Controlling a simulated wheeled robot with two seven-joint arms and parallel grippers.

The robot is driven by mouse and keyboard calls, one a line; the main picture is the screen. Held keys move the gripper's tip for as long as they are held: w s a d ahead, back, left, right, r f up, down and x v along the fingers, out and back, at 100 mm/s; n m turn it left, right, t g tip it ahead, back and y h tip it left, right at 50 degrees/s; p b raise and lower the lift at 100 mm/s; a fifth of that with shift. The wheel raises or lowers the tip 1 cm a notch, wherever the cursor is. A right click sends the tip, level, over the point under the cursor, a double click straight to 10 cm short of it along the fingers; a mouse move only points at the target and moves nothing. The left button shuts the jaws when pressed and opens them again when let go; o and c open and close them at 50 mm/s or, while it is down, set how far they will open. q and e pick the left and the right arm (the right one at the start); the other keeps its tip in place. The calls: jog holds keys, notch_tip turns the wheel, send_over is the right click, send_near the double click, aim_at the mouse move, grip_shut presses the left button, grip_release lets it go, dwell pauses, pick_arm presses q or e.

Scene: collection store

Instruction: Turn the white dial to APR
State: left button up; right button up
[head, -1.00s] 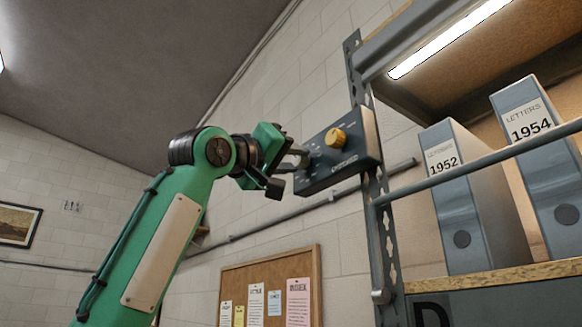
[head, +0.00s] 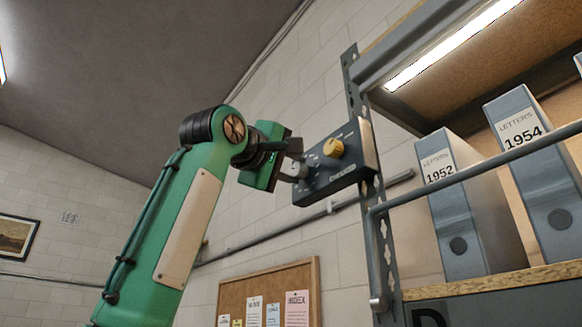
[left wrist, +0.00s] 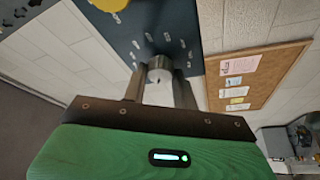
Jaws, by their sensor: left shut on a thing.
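In the head view my left gripper (head: 296,168) reaches the left part of the box, and the dial is mostly hidden there. My right gripper is not in view.
A yellow knob (head: 333,148) sits on the same box, right of my gripper. The box is beside a metal shelf post (head: 385,255). Grey binders (head: 470,215) stand on the shelf behind a rail. A cork board (head: 235,292) hangs below on the wall.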

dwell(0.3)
pick_arm(q)
jog(key=o, duration=1)
jog(key=shift+c, duration=0.2)
jog(key=shift+s+a+f+b, duration=0.25)
jog(key=shift+s+a+b, duration=0.1)
jog(key=shift+s+b, duration=0.15)
jog(key=b+v, duration=0.6)
jog(key=v, duration=0.6)
jog(key=shift+a, duration=0.3)
jog(key=shift+s, duration=0.1)
